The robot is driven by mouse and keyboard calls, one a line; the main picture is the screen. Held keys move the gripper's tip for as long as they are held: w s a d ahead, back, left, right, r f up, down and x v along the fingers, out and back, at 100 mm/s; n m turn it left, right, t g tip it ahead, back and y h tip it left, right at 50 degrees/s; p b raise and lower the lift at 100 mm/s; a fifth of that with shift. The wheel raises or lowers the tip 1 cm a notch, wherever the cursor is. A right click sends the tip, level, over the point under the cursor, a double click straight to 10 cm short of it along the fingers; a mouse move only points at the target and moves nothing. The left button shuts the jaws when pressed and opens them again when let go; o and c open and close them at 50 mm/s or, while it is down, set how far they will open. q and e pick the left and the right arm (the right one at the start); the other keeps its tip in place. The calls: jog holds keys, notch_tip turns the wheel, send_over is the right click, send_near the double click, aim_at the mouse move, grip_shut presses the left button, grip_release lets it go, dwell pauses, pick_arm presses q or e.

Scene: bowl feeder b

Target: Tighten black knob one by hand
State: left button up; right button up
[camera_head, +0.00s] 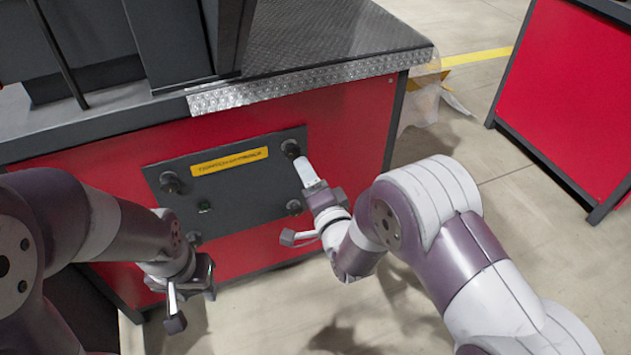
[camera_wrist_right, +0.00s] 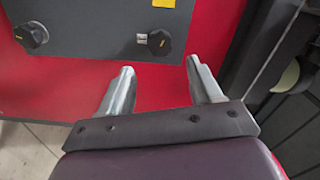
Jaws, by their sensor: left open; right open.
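A dark grey panel (camera_head: 245,195) on the red cabinet front carries several black knobs. They sit at the upper right (camera_head: 290,148), upper left (camera_head: 171,182), lower right (camera_head: 293,207) and lower left (camera_head: 194,238). Which is knob one I cannot tell. My right gripper (camera_head: 298,204) is open and empty in front of the panel's right edge. In the right wrist view, its spread fingers (camera_wrist_right: 160,67) point towards the panel, with one black knob (camera_wrist_right: 160,42) ahead between them, apart from both. Another knob (camera_wrist_right: 30,37) is at left. My left gripper (camera_head: 192,306) is open and empty, low before the cabinet.
The metal worktop (camera_head: 330,40) overhangs above. Another red cabinet (camera_head: 570,90) stands at right, with free floor between.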

pick_arm(q)
jog(key=shift+r+p, duration=0.5)
jog(key=shift+r, duration=0.4)
pick_arm(e)
jog(key=v, duration=0.5)
jog(key=shift+s+d, duration=0.1)
jog(key=shift+s, duration=0.1)
